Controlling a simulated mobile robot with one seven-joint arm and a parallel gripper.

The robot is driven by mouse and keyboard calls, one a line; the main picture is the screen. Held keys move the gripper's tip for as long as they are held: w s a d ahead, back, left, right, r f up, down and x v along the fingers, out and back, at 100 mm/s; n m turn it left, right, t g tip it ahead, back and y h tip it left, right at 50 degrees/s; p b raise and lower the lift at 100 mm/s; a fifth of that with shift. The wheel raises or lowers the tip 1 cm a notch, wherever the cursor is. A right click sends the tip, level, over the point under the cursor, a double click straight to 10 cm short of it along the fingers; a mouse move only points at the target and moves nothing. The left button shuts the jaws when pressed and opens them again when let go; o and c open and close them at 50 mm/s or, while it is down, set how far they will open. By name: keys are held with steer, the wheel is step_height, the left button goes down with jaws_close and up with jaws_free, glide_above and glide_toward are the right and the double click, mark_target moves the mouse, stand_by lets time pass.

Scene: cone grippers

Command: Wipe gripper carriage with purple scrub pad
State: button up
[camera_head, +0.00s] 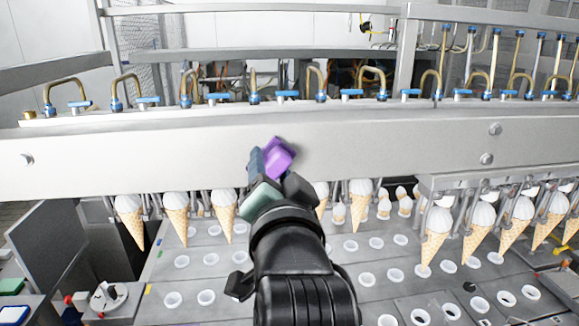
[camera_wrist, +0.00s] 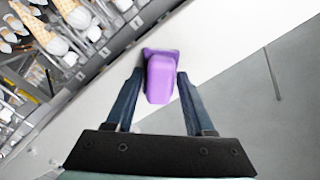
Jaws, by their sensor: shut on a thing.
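The purple scrub pad (camera_head: 277,157) is at the front face of the long pale grey gripper carriage (camera_head: 385,148) in the head view. My gripper (camera_head: 262,170) is shut on the pad. In the wrist view the pad (camera_wrist: 160,76) sits between the two dark blue fingers of my gripper (camera_wrist: 157,92), with the white carriage face (camera_wrist: 218,65) behind it. The pad's far end seems to meet that face; exact contact is hard to tell. My arm hides part of the cones below the carriage.
Several ice cream cones (camera_head: 177,218) hang under the carriage over a grey plate (camera_head: 215,288) with white-rimmed holes. Brass tubes with blue fittings (camera_head: 287,94) line the carriage's top edge. Bolts (camera_head: 487,159) stick out of its face at right.

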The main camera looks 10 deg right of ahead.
mark_target(243, 161)
steer(key=shift+a, duration=2)
steer(key=shift+s, duration=2.95)
steer(key=s, duration=0.3)
steer(key=shift+p, duration=0.3)
steer(key=shift+w, duration=0.1)
steer(key=shift+w, duration=3.4)
